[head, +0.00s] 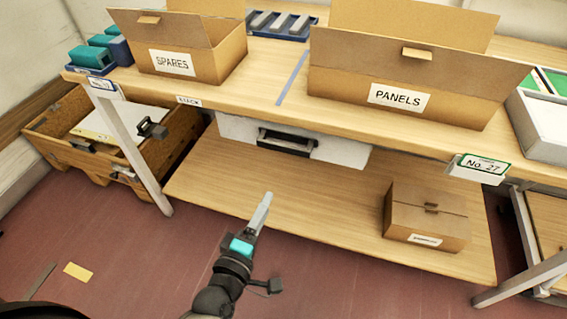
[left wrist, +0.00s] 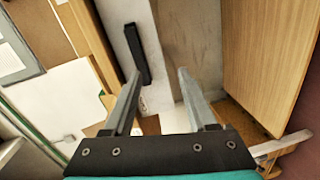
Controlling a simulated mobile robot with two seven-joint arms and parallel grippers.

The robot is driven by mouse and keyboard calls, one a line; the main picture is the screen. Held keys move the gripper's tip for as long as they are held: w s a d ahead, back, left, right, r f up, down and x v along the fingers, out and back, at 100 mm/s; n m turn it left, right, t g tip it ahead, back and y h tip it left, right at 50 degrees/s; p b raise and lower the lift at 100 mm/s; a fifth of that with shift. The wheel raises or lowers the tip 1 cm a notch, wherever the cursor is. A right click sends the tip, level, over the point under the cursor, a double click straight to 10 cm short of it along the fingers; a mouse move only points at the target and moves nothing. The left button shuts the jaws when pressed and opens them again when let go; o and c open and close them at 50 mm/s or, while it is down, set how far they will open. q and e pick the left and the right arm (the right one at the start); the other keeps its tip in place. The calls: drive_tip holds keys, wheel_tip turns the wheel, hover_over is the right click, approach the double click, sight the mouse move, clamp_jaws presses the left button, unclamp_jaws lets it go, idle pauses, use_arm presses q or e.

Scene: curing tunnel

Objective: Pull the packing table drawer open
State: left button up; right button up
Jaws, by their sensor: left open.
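The packing table (head: 240,86) has a light wood top. Its white drawer (head: 343,151) is under the front edge and looks closed. A dark handle (head: 286,143) is on the drawer front. My left gripper (head: 266,197) is open and empty, in front of and below the drawer, apart from the handle. In the left wrist view, the black handle (left wrist: 137,55) stands upright on the white drawer front (left wrist: 116,28), beyond the open fingers (left wrist: 159,73) and nearer the left finger. My right gripper is not in view.
Cartons labelled SPARES (head: 190,65) and PANELS (head: 405,95) stand on the table. A smaller carton (head: 425,215) sits on the lower shelf (head: 330,215). A wooden crate (head: 65,145) is at the left. A No. 27 sign (head: 482,165) hangs off the front edge. The red floor in front looks mostly clear.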

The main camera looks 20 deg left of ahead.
sight(283, 150)
use_arm(q)
drive_tip(key=w+r+b, duration=0.1)
drive_tip(key=w, duration=0.4)
drive_tip(key=w+r+n+t+b, duration=0.1)
drive_tip(key=w+b, duration=0.1)
drive_tip(key=w, duration=0.3)
drive_tip(key=w+r+n+b, duration=0.1)
drive_tip(key=w, duration=0.4)
drive_tip(key=shift+a+r+y, duration=0.1)
drive_tip(key=shift+y, duration=0.2)
drive_tip(key=shift+w, duration=0.4)
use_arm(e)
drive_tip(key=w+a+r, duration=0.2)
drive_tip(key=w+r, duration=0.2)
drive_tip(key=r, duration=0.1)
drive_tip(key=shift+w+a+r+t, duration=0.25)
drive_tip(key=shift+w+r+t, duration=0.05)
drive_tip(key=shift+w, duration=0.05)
use_arm(q)
drive_tip(key=shift+c, duration=0.3)
clamp_jaws()
